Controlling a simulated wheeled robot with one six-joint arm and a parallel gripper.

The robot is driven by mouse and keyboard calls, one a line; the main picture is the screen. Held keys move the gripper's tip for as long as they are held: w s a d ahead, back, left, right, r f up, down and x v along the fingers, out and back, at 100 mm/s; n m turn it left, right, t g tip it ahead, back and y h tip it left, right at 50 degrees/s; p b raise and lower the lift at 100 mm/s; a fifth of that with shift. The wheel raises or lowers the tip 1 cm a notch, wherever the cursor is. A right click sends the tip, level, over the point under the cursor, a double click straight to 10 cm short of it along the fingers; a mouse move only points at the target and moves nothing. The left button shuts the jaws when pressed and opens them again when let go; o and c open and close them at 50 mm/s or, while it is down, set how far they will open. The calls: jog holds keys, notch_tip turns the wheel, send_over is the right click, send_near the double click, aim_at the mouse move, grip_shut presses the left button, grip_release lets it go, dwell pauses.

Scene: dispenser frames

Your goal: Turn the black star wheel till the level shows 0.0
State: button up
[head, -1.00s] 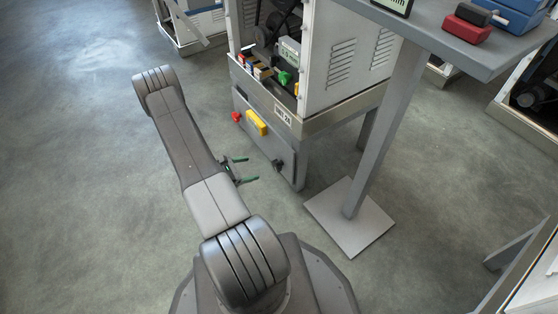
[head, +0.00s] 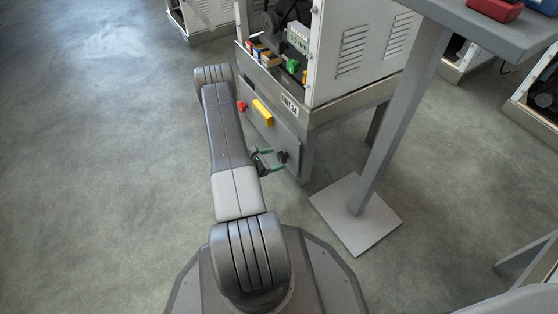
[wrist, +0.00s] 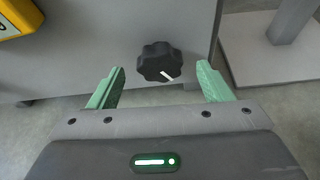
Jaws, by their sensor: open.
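The black star wheel (wrist: 160,63) sits on the grey front panel of the machine, with a white pointer mark on its face aimed to the lower right. In the head view the wheel (head: 283,157) is a small dark knob at the panel's lower right. My gripper (wrist: 160,88) is open, its green fingers on either side of the wheel in the picture and apart from it. It also shows in the head view (head: 272,160), close in front of the wheel.
A yellow part (head: 262,112) and a red knob (head: 242,106) are on the same panel, left of the wheel. A grey table post with a square foot plate (head: 356,214) stands to the right. The floor to the left is clear.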

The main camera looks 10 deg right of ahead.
aim_at(280, 157)
jog(key=shift+b+x, duration=0.35)
jog(key=shift+x, duration=1.2)
jog(key=c, duration=1)
